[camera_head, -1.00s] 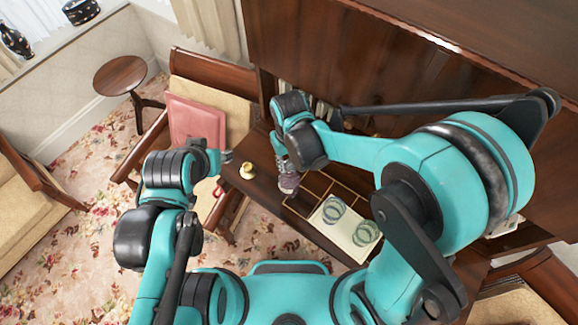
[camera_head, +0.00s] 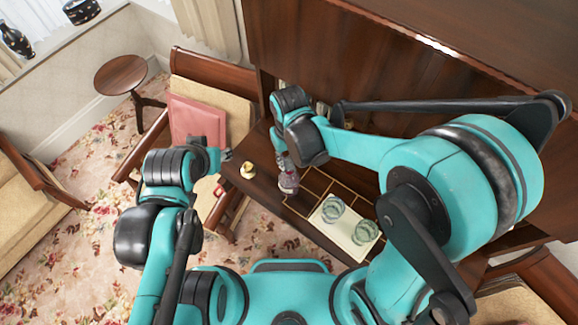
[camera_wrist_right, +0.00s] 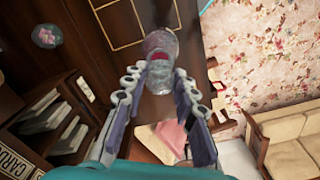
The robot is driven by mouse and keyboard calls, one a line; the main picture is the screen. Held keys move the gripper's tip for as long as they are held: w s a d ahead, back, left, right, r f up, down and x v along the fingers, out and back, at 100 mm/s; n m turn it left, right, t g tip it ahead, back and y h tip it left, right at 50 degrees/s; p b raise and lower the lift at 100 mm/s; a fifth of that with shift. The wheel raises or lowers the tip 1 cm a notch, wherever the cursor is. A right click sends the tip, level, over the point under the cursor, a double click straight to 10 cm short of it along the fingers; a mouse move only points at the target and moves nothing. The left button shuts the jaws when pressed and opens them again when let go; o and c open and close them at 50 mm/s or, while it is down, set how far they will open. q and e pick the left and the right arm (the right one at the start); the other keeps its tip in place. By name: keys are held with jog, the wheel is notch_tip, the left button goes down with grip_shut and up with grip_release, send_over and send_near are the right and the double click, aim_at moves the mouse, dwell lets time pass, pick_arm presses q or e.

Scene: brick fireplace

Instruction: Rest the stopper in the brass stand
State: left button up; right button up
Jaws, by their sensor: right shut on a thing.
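My right gripper (camera_wrist_right: 158,80) is shut on a clear glass stopper (camera_wrist_right: 158,76), which shows between its fingertips in the right wrist view. Just beyond it is a pinkish-purple glass decanter (camera_wrist_right: 160,43). I cannot tell whether the stopper still touches its neck. In the head view the decanter (camera_head: 288,183) stands on the dark wooden desk, right below my right gripper (camera_head: 283,160). A small gold-coloured piece, probably the brass stand (camera_head: 248,171), sits on the desk left of the decanter. My left gripper (camera_head: 222,155) is by the desk's left end, its fingers too small to read.
A pale tray or panel (camera_head: 336,236) on the desk bears two round glass things (camera_head: 367,231). Gold-lined panels cover the desk beside the decanter. Tall wooden cabinet (camera_head: 400,50) stands behind. A chair with a pink cushion (camera_head: 197,120) is left of the desk.

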jog(key=shift+r, duration=0.1)
jog(key=shift+r+p, duration=0.5)
jog(key=shift+r, duration=0.3)
jog(key=shift+f, duration=0.1)
dwell(0.9)
